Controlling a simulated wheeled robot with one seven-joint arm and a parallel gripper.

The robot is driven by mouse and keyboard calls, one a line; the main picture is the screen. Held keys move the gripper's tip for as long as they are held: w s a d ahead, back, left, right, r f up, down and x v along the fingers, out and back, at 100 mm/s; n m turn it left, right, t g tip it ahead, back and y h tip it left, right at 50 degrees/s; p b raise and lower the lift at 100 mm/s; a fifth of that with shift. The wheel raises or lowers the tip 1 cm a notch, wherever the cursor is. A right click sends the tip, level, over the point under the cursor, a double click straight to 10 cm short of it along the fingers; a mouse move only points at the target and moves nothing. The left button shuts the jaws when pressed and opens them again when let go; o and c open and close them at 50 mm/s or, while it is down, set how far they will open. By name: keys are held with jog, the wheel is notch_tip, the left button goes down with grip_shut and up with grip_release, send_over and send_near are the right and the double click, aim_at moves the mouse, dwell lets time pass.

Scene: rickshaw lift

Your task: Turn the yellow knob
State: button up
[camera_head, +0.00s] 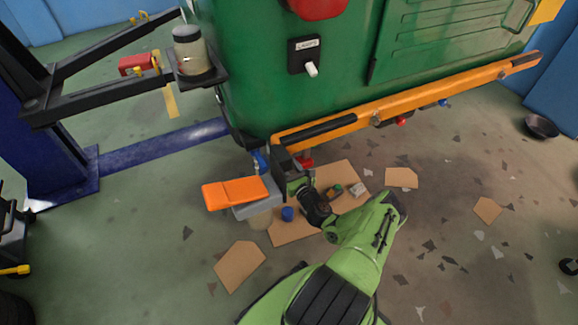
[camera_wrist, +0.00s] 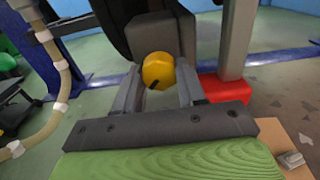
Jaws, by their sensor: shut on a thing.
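The yellow knob (camera_wrist: 158,68) is round with a dark mark low on its face. It sits in the middle of the wrist view, between the two grey fingers of my gripper (camera_wrist: 158,84), which is shut on it. The knob is on a dark grey part behind it. In the head view my gripper (camera_head: 299,190) is low beside the bracket at the left end of the orange bar (camera_head: 400,97). The knob is hidden there.
The green vehicle body (camera_head: 290,80) stands above the bar. An orange-topped block (camera_head: 235,193) is left of my gripper. Cardboard pieces (camera_head: 240,264) and small items lie on the floor below.

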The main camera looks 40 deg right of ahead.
jog(key=shift+n, duration=0.3)
jog(key=n+p, duration=0.1)
jog(key=n, duration=0.5)
jog(key=n+p, duration=0.1)
jog(key=n, duration=0.5)
jog(key=shift+r+n+p, duration=0.1)
jog(key=shift+n+p, duration=0.2)
jog(key=shift+n, duration=0.1)
jog(key=n+p, duration=0.1)
jog(key=n, duration=0.2)
jog(key=shift+n, duration=0.3)
jog(key=n+p, duration=0.1)
jog(key=n, duration=0.2)
jog(key=shift+n, duration=0.3)
jog(key=n+p, duration=0.2)
jog(key=n, duration=0.4)
jog(key=o, duration=1.1)
jog(key=shift+c, duration=0.2)
